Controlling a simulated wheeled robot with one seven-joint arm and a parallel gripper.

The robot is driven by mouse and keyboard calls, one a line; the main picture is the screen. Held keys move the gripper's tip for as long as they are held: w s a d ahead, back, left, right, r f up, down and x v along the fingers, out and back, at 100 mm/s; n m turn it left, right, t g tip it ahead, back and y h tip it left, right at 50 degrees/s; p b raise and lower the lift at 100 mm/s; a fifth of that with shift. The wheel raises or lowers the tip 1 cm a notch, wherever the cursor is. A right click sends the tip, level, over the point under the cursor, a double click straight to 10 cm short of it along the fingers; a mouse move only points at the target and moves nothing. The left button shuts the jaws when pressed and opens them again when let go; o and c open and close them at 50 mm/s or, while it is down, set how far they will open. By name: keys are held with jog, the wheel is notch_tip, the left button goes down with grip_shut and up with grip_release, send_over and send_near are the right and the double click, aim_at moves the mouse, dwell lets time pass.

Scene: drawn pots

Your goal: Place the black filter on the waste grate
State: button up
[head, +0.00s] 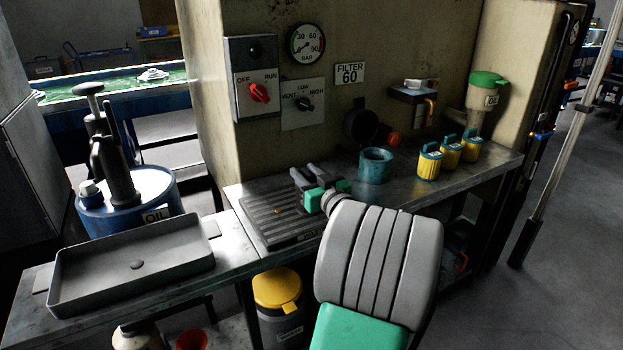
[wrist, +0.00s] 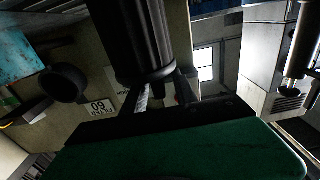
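The black filter (wrist: 138,40) is a dark ribbed cylinder with a flange, large in the upside-down wrist view. It hangs from my gripper (wrist: 162,92), whose fingers close about its flanged top end. In the head view my gripper (head: 305,173) is over the back right part of the waste grate; the filter is hidden there behind the fingers and hand. The waste grate (head: 290,222) is a dark ridged plate on the left of the metal bench. The filter's lower end is out of the wrist view, so I cannot tell whether it touches the grate.
A teal cup (head: 375,168) stands right of my gripper, with several yellow filters (head: 429,163) beyond it. An open dark housing (head: 360,126) sticks out of the wall. A grey tray (head: 130,262) lies left of the grate. A yellow-lidded bin (head: 278,292) stands below.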

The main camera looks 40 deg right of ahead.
jog(key=b+v, duration=0.1)
jog(key=v, duration=1.1)
jog(key=shift+r, duration=0.1)
